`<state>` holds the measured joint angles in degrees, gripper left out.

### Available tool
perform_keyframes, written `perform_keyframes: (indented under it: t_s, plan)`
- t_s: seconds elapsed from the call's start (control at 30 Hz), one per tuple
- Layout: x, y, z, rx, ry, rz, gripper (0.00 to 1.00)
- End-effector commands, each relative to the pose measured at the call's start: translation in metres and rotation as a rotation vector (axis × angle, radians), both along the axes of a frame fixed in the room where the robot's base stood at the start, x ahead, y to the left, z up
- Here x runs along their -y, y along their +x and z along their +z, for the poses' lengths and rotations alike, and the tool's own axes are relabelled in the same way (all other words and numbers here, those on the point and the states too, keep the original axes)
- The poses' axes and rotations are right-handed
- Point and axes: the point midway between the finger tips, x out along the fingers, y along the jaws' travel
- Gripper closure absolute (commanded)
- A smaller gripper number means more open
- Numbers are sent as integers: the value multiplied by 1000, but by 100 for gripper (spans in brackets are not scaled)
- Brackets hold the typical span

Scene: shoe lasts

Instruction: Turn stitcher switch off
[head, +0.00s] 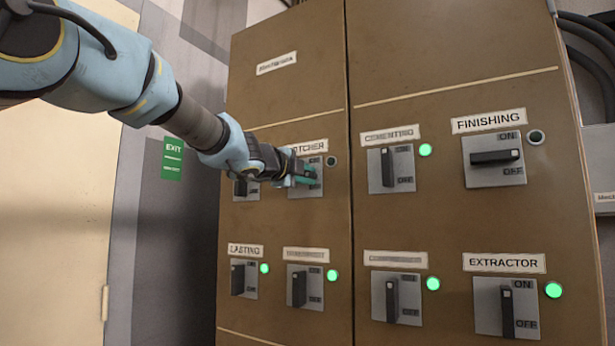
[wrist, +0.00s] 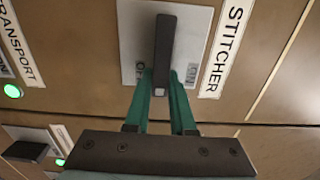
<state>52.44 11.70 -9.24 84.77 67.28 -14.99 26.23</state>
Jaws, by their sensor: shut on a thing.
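The stitcher switch shows in the wrist view as a dark handle (wrist: 165,45) on a grey plate (wrist: 130,50), beside the STITCHER label (wrist: 227,48). The handle lies parallel to the label's text, so it is level on the panel. My gripper (wrist: 162,92) has its green fingers on either side of the handle's near end, shut on it. In the head view my gripper (head: 308,172) reaches the stitcher plate (head: 312,188) from the left and hides most of the handle. The stitcher lamp (head: 331,161) is dark.
The brown cabinet holds several other switches. The finishing switch (head: 495,157) is level with a dark lamp (head: 536,136). The cementing (head: 388,167), lasting (head: 238,279) and extractor (head: 508,307) handles are upright with green lamps. The transport lamp (wrist: 13,91) is green.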

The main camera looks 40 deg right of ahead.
Motion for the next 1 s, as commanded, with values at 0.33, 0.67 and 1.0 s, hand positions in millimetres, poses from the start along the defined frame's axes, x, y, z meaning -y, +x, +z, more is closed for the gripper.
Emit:
perform_keyframes:
  t_s: [0.33,0.67,1.0]
  plan:
    - [0,0,-1,1,1,0,49]
    - [-3,-1,-1,0,0,0,48]
    - [-59,-15,-1,1,0,2,48]
